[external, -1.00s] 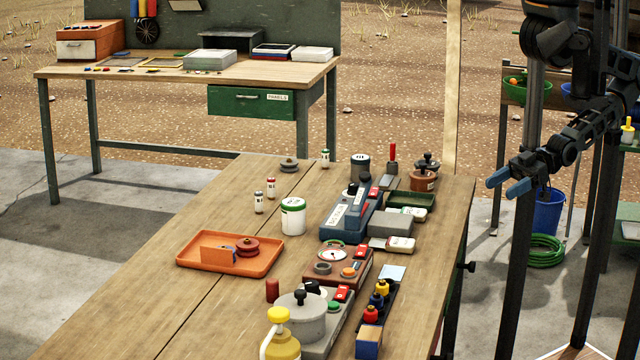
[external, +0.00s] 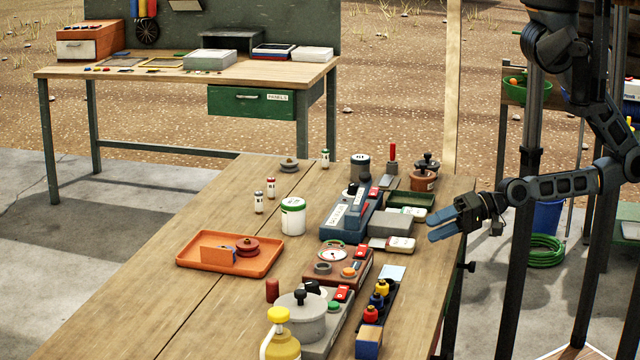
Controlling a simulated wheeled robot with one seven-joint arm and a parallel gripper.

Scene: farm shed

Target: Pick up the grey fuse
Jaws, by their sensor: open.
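I cannot tell for certain which thing is the grey fuse. Small pale cylinders with coloured bands, fuse-like in shape, stand upright on the wooden workbench (external: 215,300): two red-banded ones (external: 258,203) (external: 270,187) left of a white tub, and a green-banded one (external: 325,158) at the back. A dark grey cylinder (external: 360,168) stands at the back, and a low grey round piece (external: 289,166) lies near the far edge. My gripper (external: 436,225), with blue fingers, is open and empty at the bench's right edge, apart from all of these.
A blue device (external: 348,218), a grey box (external: 390,224) and a brown gauge box (external: 338,272) crowd the bench's right half. An orange tray (external: 228,262) and white tub (external: 293,217) stand left. A yellow bottle (external: 283,340) is in front. The front-left bench top is clear.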

